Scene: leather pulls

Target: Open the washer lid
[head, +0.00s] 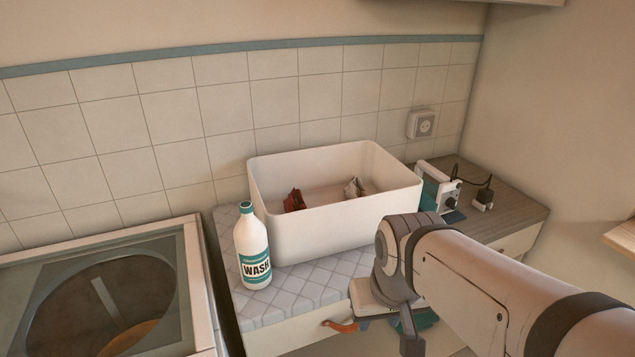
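The washer (206,290) stands at the lower left, cut off by the picture's edges. Its lid (165,270) looks like a dark see-through panel in a pale frame, lying about flat on top. A round drum (85,310) shows through it. The lid's front edge and any pull on it are out of view. My arm reaches in from the lower right, and its end (395,275) is over the cabinet front, well to the right of the washer. My gripper's fingers cannot be made out, so I cannot tell whether it is open or holds anything.
A white WASH bottle (252,250) and a white bin (310,232) with two crumpled cloths stand on the tiled counter (275,300) beside the washer. An orange-brown leather pull (342,326) is on the cabinet front. Small devices with a cable (455,192) lie at the right.

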